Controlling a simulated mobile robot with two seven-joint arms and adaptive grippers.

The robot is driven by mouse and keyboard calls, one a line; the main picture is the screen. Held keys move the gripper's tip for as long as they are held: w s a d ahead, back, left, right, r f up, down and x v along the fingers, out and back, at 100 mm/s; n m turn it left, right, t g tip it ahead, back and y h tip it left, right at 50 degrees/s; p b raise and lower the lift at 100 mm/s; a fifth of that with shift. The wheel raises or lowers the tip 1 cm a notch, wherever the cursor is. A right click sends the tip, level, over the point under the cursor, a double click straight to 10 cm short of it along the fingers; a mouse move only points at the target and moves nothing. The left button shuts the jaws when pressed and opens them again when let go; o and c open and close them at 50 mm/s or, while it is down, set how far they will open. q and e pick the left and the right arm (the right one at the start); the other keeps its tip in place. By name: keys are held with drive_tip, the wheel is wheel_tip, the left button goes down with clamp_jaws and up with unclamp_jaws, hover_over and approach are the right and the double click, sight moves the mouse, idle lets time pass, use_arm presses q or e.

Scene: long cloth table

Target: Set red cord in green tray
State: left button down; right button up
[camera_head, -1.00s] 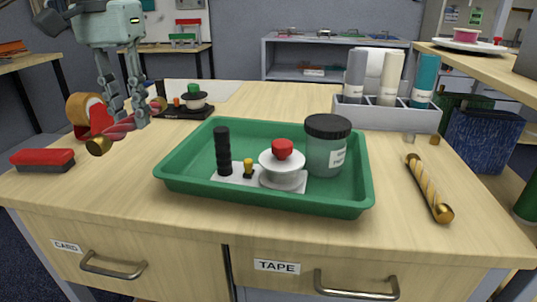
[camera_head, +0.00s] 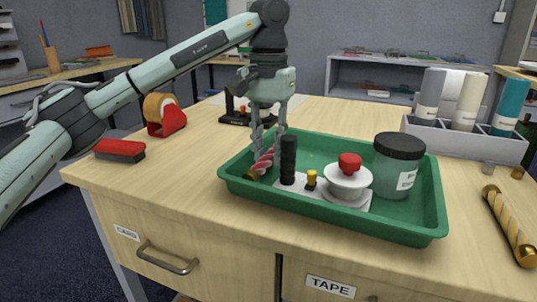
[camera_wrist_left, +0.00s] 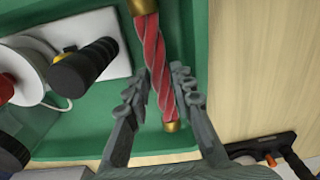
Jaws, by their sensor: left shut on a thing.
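The red cord (camera_head: 265,162), a twisted rod with brass-coloured ends, is held at the left end of the green tray (camera_head: 330,213). My left gripper (camera_head: 267,152) points down over that end and is shut on the cord. In the left wrist view the cord (camera_wrist_left: 155,60) lies between the two fingers (camera_wrist_left: 160,85), with green tray (camera_wrist_left: 105,133) behind it. I cannot tell whether the cord touches the tray floor. My right gripper is not in view.
The tray holds a black ribbed post (camera_head: 288,160), a white spool with red knob (camera_head: 348,182) and a dark-lidded jar (camera_head: 398,165). A tape dispenser (camera_head: 165,115) and red brush (camera_head: 119,150) stand left. A gold striped cord (camera_head: 508,225) lies right.

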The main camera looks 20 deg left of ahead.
sight(268, 152)
use_arm(q)
drive_tip(key=shift+f, duration=0.6)
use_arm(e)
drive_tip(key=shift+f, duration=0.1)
use_arm(q)
drive_tip(key=shift+f, duration=0.15)
drive_tip(key=c, duration=1.7)
unclamp_jaws()
drive_tip(key=shift+o, duration=0.6)
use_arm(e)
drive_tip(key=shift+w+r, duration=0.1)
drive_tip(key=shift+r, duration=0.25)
use_arm(q)
drive_tip(key=shift+r, duration=0.25)
wheel_tip(268, 152, up, 12)
drive_tip(key=p, duration=0.2)
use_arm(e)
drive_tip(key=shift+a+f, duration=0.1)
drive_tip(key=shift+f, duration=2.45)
